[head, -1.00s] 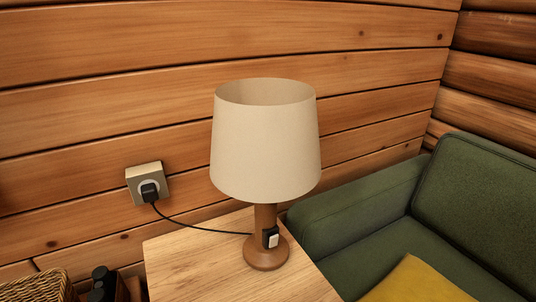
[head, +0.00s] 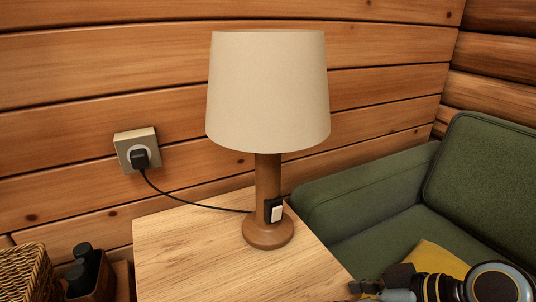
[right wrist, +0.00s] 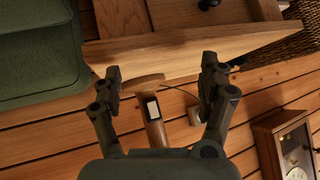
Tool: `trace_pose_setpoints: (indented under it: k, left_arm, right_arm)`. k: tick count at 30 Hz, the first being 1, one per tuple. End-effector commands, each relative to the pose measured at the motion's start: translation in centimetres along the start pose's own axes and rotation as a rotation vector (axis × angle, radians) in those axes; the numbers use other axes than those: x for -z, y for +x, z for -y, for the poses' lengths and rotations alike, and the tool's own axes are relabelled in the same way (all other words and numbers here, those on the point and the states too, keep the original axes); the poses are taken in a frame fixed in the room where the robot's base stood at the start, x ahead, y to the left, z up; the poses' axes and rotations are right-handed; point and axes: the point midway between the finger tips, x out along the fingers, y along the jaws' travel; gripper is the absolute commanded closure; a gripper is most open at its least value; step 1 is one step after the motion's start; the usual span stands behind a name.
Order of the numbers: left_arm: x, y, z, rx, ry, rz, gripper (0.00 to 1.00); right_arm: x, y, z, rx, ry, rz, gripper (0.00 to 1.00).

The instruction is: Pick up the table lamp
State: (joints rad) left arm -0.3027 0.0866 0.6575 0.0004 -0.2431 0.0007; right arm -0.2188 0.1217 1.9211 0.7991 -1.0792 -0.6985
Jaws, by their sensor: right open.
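The table lamp (head: 268,95) stands upright on a wooden side table (head: 185,250). It has a cream shade, a brown wooden stem and round base, and a black and white switch (head: 275,210) on the stem. My right gripper (head: 362,288) is at the lower right of the head view, apart from the lamp. In the right wrist view, which looks upside down, my right gripper (right wrist: 161,72) is open and empty. The lamp base (right wrist: 143,84) and stem (right wrist: 158,125) show between its fingers, farther off. My left gripper is not in view.
A black cord runs from the lamp to a plug in the wall socket (head: 137,150). A green sofa (head: 370,190) with a yellow cushion (head: 430,256) stands right of the table. A wicker basket (head: 25,275) and dark bottles (head: 82,268) are at lower left. The tabletop around the lamp is clear.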

Motion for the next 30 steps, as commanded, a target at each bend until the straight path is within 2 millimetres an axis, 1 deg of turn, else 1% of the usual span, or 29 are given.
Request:
trace_pose_setpoints:
  k: [1,3,5,6,7,8,9,12,15,17,19,24,30]
  left_arm:
    - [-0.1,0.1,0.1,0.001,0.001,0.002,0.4]
    - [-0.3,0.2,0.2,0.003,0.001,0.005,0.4]
    - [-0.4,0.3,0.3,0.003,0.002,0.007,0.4]
    - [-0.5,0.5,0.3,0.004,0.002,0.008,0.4]
    - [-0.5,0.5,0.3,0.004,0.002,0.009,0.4]
    - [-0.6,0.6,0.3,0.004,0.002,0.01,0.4]
    - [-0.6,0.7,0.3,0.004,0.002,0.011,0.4]
    - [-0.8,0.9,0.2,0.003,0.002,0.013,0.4]
    - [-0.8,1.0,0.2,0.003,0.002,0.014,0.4]
    - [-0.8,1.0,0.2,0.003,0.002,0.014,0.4]
    - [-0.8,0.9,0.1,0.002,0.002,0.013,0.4]
    - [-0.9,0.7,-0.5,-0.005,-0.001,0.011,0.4]
    - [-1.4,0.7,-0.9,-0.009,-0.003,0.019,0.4]
  right_arm:
    - [1.7,0.4,-0.2,0.021,-0.025,-0.052,0.24]
    - [4.3,0.7,-0.3,0.052,-0.067,-0.138,0.24]
    - [6.8,0.8,-0.5,0.076,-0.108,-0.224,0.24]
    - [8.7,0.7,-0.7,0.088,-0.134,-0.285,0.24]
    - [10.0,0.6,-0.8,0.096,-0.154,-0.331,0.24]
    - [11.3,0.5,-1.0,0.103,-0.171,-0.378,0.24]
    - [13.1,0.2,-1.2,0.109,-0.195,-0.439,0.24]
    - [17.1,-0.7,-1.9,0.109,-0.244,-0.582,0.24]
    - [19.7,-1.6,-2.5,0.101,-0.273,-0.679,0.24]
    - [20.6,-1.8,-2.6,0.097,-0.281,-0.709,0.24]
    - [21.6,-1.4,-2.6,0.096,-0.283,-0.727,0.24]
    - [23.5,0.7,-2.0,0.095,-0.283,-0.728,0.24]
    - [24.5,2.1,-1.7,0.096,-0.283,-0.723,0.24]
